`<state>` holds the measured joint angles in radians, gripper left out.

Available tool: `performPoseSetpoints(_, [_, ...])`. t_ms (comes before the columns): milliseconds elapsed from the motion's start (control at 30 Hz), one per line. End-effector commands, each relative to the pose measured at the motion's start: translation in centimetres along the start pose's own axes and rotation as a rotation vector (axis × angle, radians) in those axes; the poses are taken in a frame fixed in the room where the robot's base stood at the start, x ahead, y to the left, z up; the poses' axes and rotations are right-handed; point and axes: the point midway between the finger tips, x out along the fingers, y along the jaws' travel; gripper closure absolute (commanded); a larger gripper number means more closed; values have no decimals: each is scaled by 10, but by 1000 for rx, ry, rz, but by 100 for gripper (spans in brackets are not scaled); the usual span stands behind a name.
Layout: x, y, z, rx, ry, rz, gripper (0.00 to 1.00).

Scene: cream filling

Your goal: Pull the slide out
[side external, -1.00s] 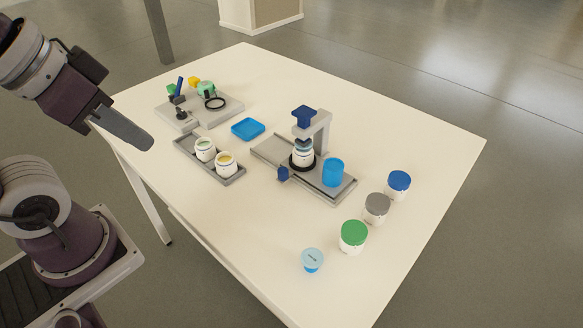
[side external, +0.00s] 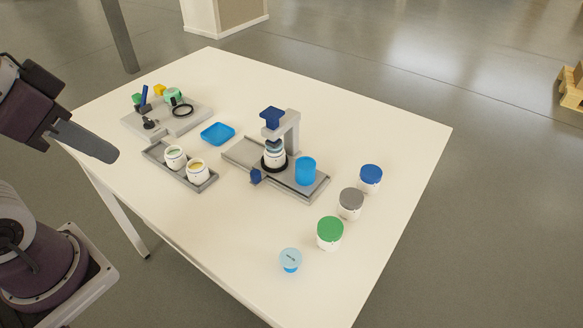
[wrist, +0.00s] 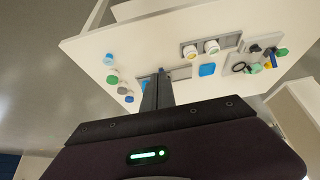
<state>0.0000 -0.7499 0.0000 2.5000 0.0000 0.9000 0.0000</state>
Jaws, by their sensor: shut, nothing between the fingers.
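The slide (side external: 236,155) is a flat grey plate on the grey press base, with a small blue knob (side external: 255,177) at its near side. A white jar (side external: 275,155) stands on the slide in a black ring, under the blue press head (side external: 272,117) on its grey post (side external: 293,130). A blue cup (side external: 305,170) stands at the right end of the base. In the wrist view my gripper (wrist: 158,75) hides part of the press station.
A grey tray (side external: 206,185) with two open jars lies left of the press. A blue dish (side external: 217,133) and a grey fixture board (side external: 135,122) lie behind it. Jars with blue (side external: 371,172), grey (side external: 351,196) and green lids (side external: 330,228) and a light-blue tub (side external: 290,260) stand at right.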

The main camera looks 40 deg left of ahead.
Motion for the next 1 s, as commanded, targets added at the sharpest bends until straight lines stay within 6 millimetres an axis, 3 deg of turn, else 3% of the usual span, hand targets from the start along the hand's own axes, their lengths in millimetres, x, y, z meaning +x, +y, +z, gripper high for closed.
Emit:
performPoseSetpoints(300, [0,0,0,0,0,0,100])
performPoseSetpoints(433, [2,0,-11,-8,-22,1,74])
performPoseSetpoints(533, [16,2,-44,-32,-91,3,55])
performPoseSetpoints(567, [23,2,-58,-43,-118,3,55])
performPoseSetpoints(667, [63,5,-102,-80,-212,-1,55])
performPoseSetpoints(800, [148,11,-145,-132,-344,-17,55])
performPoseSetpoints(900, [208,15,-155,-163,-418,-31,55])
performPoseSetpoints(1000, [250,18,-155,-183,-465,-42,55])
